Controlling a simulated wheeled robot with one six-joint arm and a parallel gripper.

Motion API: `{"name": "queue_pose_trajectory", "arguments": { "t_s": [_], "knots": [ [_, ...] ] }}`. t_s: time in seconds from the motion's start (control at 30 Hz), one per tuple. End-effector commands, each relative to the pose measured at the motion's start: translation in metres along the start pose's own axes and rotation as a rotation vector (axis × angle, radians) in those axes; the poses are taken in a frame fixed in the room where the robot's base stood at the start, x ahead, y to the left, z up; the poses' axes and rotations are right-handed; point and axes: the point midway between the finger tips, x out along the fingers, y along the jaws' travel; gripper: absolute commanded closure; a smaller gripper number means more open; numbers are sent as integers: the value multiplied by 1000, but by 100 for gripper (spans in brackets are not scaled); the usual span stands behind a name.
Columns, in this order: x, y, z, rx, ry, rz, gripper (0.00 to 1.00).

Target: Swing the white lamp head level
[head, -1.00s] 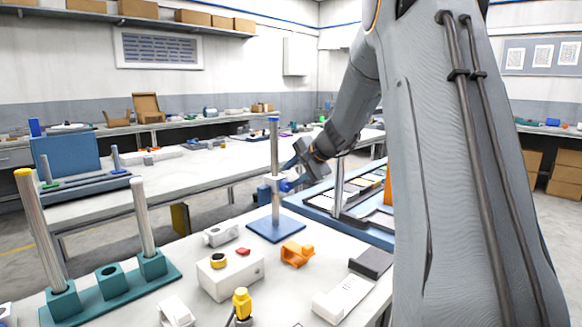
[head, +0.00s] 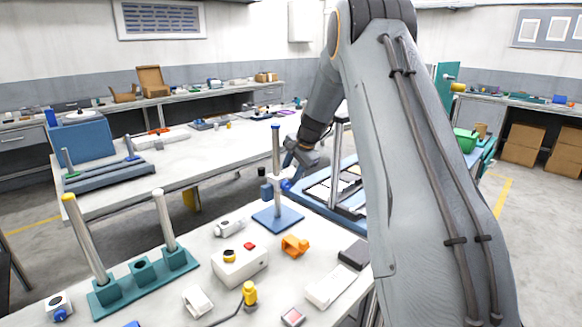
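A metal post (head: 277,152) with a blue top stands upright on a square blue base (head: 278,218) on the near bench. A small white and blue fitting sits partway up the post; I cannot tell for sure that it is the white lamp head, nor its tilt. A blue part (head: 287,184) shows on its right side. My gripper (head: 292,177) reaches in from the upper right and is right at this fitting, touching or very close. Its fingers are small and partly hidden, so I cannot tell whether they are shut on it.
Left of the post are a white control box (head: 239,268) and a teal base (head: 143,284) with upright metal rods. An orange clamp (head: 295,245) lies just in front. A blue-edged tray (head: 322,209) stands close behind on the right.

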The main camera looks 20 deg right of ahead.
Motion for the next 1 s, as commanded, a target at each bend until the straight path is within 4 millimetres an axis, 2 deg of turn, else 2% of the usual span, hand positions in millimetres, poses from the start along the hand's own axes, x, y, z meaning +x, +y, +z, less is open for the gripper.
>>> {"name": "queue_pose_trajectory", "arguments": {
  "t_s": [0.6,1.0],
  "knots": [
    [2,-1,0,-2,0,266,88],
    [1,-1,0,1,-1,335,88]
  ]
}}
